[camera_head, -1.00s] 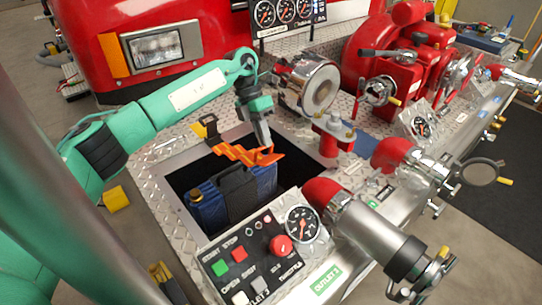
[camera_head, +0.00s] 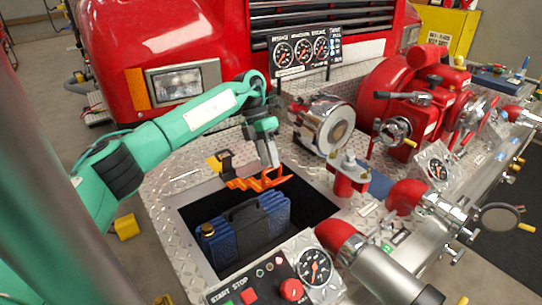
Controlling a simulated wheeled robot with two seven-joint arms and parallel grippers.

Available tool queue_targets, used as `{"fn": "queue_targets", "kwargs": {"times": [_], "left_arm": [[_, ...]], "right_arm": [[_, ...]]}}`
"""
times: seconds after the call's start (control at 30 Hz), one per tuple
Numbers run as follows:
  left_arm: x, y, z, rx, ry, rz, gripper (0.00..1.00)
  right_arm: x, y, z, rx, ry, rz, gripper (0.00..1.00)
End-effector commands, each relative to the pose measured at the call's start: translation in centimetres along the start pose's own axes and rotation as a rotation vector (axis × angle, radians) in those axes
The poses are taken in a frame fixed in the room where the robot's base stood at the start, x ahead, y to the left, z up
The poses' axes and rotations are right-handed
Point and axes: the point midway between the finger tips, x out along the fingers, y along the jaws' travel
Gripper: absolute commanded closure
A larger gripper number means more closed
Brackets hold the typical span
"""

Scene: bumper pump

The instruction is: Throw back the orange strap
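The orange strap (camera_head: 255,183) lies across the upper part of the recess, above the far side of the blue case (camera_head: 262,228). The blue case, with a dark middle band, sits in the square recess of the diamond-plate deck. My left gripper (camera_head: 268,165) points down with its fingertips at the strap. Whether the fingers are closed on the strap is too small to tell. A yellow-and-black buckle piece (camera_head: 219,161) stands at the recess's far left edge. My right gripper is not in view.
A control panel (camera_head: 262,286) with buttons and a gauge (camera_head: 316,267) borders the recess in front. A red valve post (camera_head: 349,175) and a chrome round fitting (camera_head: 325,125) stand to the right. The red truck front (camera_head: 200,30) rises behind.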

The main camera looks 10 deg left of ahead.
Motion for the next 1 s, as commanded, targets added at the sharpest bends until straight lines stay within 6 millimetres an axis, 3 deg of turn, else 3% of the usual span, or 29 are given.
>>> {"fn": "queue_targets", "kwargs": {"times": [0.83, 1.0], "left_arm": [[-0.2, -0.3, 0.1, 0.005, -0.001, 0.001, 0.68], [-1.7, -0.3, 0.1, 0.005, -0.002, 0.002, 0.68]], "right_arm": [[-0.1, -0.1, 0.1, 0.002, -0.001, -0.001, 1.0], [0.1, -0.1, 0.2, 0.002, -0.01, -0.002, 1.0]]}}
